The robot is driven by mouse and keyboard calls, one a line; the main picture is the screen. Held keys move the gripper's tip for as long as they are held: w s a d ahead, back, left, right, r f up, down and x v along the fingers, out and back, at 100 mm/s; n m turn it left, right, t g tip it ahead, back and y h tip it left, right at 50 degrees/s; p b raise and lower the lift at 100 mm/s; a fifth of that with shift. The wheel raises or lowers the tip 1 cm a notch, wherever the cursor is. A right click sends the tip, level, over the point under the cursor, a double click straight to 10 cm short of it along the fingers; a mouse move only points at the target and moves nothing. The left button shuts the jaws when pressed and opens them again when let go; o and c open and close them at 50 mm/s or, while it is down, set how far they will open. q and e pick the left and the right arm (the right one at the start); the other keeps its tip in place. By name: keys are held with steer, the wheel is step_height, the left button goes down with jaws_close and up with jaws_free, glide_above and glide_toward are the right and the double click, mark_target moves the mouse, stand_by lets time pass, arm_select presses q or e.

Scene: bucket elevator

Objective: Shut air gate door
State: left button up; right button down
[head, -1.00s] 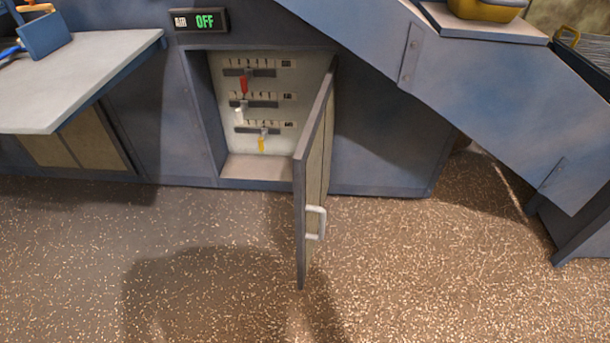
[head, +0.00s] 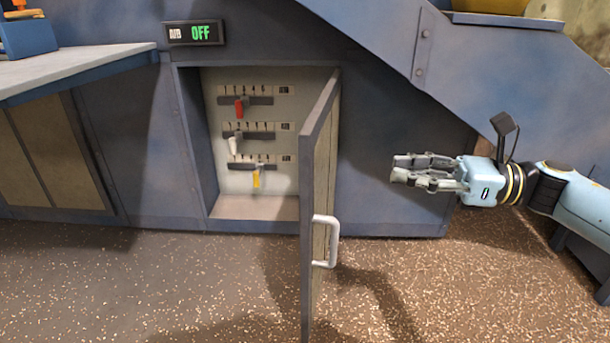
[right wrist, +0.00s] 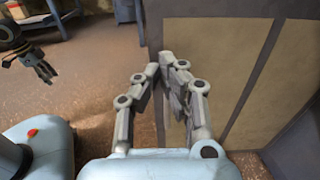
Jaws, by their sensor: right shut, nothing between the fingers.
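The air gate door (head: 307,205) stands wide open in the head view, swung out toward me from the right edge of a recessed cabinet. Its white handle (head: 333,241) is on its right-hand face. My right gripper (head: 395,171) is to the right of the door, level with its upper half, pointing left, apart from it. It is shut and empty; its fingers (right wrist: 165,72) also show in the right wrist view. My left gripper (right wrist: 43,70) appears dark at the upper left of the right wrist view, its jaw state unclear.
The cabinet holds red (head: 239,107), white (head: 232,146) and yellow (head: 256,178) levers. A table (head: 75,68) juts out at left. A sloping blue chute (head: 450,75) is above my right gripper. Floor before the door is clear.

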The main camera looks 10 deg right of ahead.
mark_target(313, 164)
steer(key=b+x, duration=0.2)
steer(key=x, duration=0.9)
steer(key=shift+w+f, duration=0.1)
arm_select(q)
steer(key=shift+w+d+r+t, duration=0.25)
steer(key=shift+w+r, duration=0.2)
steer(key=shift+r, duration=0.35)
steer(key=shift+w+d+r+t, duration=0.15)
steer(key=shift+w+d+r, duration=0.25)
steer(key=shift+r, duration=0.4)
arm_select(e)
steer(key=shift+w+a, duration=0.2)
steer(key=shift+a, duration=0.25)
arm_select(q)
steer(key=shift+a, duration=0.1)
